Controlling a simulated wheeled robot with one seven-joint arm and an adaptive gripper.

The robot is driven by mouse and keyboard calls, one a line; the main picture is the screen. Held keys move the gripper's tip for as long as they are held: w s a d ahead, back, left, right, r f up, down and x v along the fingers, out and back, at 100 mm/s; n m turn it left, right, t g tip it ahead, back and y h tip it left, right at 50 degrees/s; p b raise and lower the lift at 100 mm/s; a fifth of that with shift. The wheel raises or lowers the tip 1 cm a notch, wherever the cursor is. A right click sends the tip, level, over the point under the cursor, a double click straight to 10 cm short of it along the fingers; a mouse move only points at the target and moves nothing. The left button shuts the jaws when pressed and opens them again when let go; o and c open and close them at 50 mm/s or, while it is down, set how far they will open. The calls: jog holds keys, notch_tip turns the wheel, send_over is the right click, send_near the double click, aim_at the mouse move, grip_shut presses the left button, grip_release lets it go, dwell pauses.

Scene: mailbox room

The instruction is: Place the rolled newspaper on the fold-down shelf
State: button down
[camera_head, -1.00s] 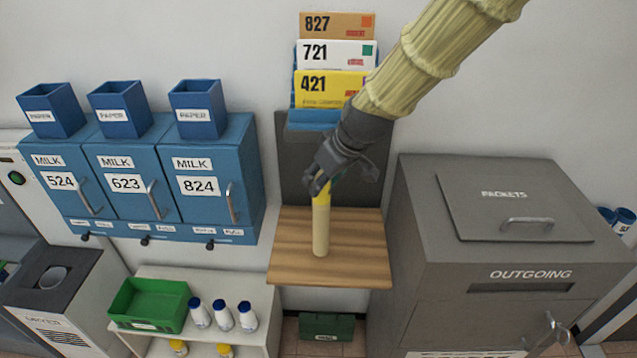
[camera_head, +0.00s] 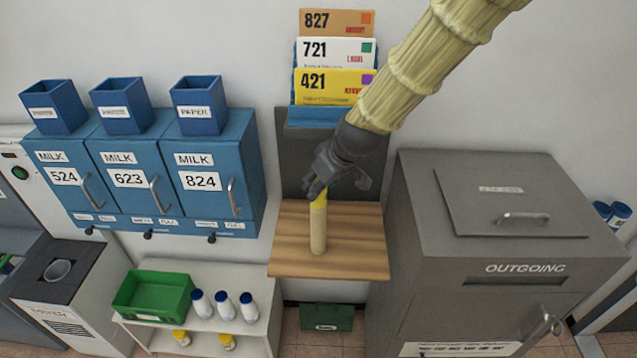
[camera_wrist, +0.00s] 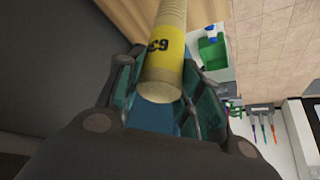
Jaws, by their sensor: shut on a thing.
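The rolled newspaper (camera_head: 318,232) is a beige tube with a yellow band near its upper end. The fold-down shelf (camera_head: 350,255) is a wooden board that is down, below a dark grey back panel. The newspaper's lower end appears over the shelf's middle; I cannot tell whether it touches the board.
A grey outgoing parcel box (camera_head: 420,230) stands close on the shelf's right. Blue milk lockers (camera_head: 205,180) with paper holders hang at the left. A white stand (camera_head: 255,325) with a green bin (camera_head: 152,295) and bottles is lower left. Numbered cards (camera_head: 335,55) stand above the shelf.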

jog(key=c, duration=0.9)
grip_release()
jog(key=shift+c, duration=0.2)
jog(key=shift+r, duration=0.2)
jog(key=shift+s+d+r, duration=0.1)
jog(key=shift+d+r, duration=0.05)
jog(key=shift+r, duration=0.05)
jog(key=b+v, duration=0.2)
jog(key=v, duration=0.9)
jog(key=shift+b, duration=0.35)
jog(key=shift+r, duration=0.1)
